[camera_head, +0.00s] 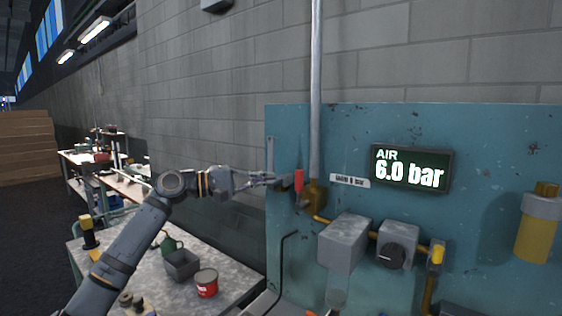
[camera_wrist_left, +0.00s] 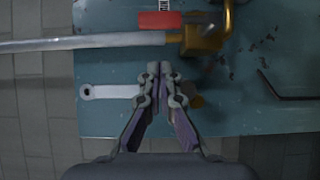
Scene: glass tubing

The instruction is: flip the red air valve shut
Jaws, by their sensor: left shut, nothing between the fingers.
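The red valve handle (camera_head: 299,181) stands upright, alongside the vertical grey pipe (camera_head: 316,90), above the brass valve body (camera_head: 314,196) on the teal panel. In the left wrist view the red handle (camera_wrist_left: 160,19) lies parallel to the pipe (camera_wrist_left: 90,41), with the brass body (camera_wrist_left: 203,41) at the pipe's end. My left gripper (camera_head: 287,180) is just left of the handle in the head view. In the wrist view its fingertips (camera_wrist_left: 160,68) are together and empty, with a gap between them and the handle. My right gripper is not in view.
A bench at left holds a grey bin (camera_head: 182,265) and a red can (camera_head: 206,284). Open space lies before the panel.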

